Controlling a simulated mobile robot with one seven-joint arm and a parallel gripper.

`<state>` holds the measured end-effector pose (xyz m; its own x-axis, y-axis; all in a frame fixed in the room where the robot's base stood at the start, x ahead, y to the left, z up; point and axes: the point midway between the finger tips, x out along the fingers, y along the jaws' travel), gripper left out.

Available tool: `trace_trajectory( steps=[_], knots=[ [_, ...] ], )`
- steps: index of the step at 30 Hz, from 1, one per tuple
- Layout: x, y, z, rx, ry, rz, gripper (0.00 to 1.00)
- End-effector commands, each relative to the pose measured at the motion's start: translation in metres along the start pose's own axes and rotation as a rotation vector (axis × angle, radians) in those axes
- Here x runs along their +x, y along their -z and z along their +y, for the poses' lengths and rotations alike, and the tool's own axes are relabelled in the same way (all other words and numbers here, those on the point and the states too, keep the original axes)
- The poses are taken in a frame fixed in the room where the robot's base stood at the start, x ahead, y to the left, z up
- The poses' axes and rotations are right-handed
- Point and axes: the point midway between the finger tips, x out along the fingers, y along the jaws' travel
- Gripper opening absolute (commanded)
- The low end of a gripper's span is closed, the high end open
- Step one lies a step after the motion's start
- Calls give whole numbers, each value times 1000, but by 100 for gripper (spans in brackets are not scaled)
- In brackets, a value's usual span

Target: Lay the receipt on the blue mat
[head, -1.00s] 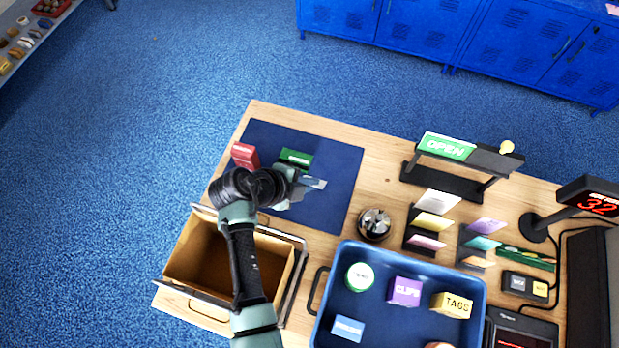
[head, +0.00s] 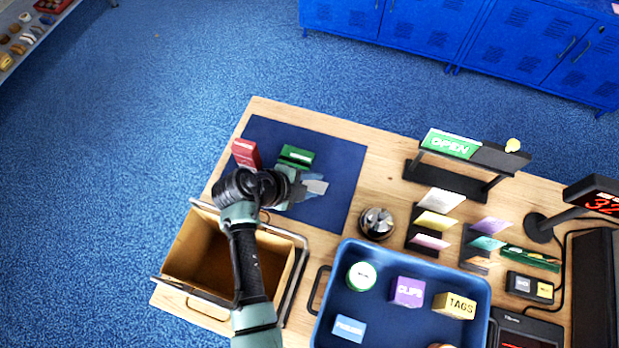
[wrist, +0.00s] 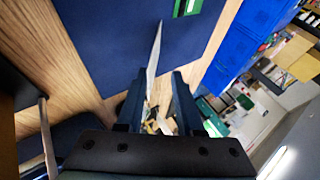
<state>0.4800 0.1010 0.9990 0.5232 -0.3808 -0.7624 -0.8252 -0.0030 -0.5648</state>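The blue mat (head: 338,166) lies on the far left part of the wooden counter. My gripper (head: 299,188) is low over the mat's near part. In the wrist view my gripper (wrist: 158,100) has its two fingers apart, with a clear gap. The receipt (head: 316,187) is a small pale sheet just right of the fingertips in the head view. In the wrist view the receipt (wrist: 154,55) shows nearly edge-on, between the fingers and nearer the left one; the right finger is clear of it. Whether it touches the mat cannot be told.
A red box (head: 246,153) and a green box (head: 296,156) stand on the mat near my gripper. A bell (head: 377,223), a blue tray (head: 400,258) and card holders (head: 433,222) stand to the right.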

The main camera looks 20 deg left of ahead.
Motion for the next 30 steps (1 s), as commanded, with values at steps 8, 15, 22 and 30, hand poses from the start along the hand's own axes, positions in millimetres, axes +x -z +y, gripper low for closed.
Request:
trace_trajectory(
  steps=[8,15,22,30],
  knots=[
    [-21,-1,0,1,4,-2,36],
    [-69,-2,1,1,4,-4,36],
    [-112,-2,0,1,3,-4,36],
    [-130,0,0,-1,0,0,36]
  ],
)
